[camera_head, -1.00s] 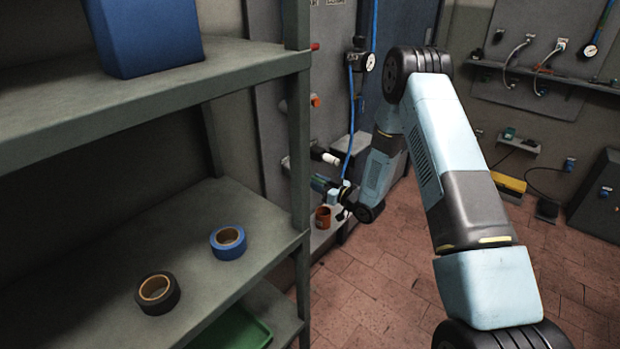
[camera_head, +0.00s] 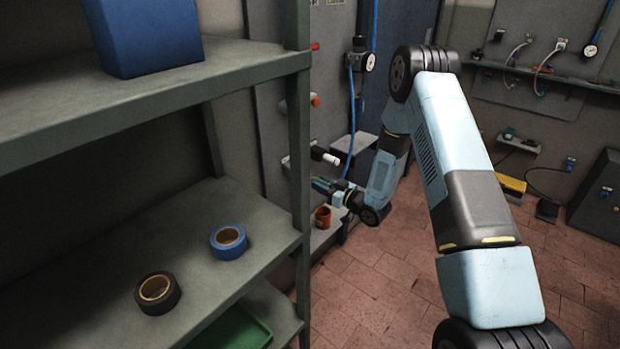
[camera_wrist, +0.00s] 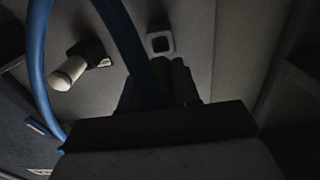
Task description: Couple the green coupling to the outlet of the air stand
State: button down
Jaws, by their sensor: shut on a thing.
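My gripper (camera_head: 334,190) is low beside the grey panel, behind the shelf post. It is shut on the end of the blue hose; the green coupling there is mostly hidden, its colour hard to make out. In the wrist view the hose (camera_wrist: 124,40) arches down to my dark jaws (camera_wrist: 160,92). A white-tipped stub (camera_head: 326,156) sticks out of the panel just above my gripper; it also shows in the wrist view (camera_wrist: 68,73), left of the jaws and apart from them. A square socket plate (camera_wrist: 160,42) is beyond the jaws. I cannot tell which is the outlet.
The shelf unit (camera_head: 298,150) stands close on the left and hides part of the panel. An orange cup (camera_head: 323,217) stands on a low ledge below my gripper. A gauge (camera_head: 369,62) hangs above.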

aim_at(326, 182)
jog(key=shift+v, duration=0.95)
notch_tip(326, 182, up, 24)
dwell(2.5)
jog(key=shift+w+a, duration=0.1)
jog(key=shift+a, duration=0.1)
jog(key=shift+x, duration=2.25)
jog(key=shift+w+a, duration=0.15)
dwell(0.9)
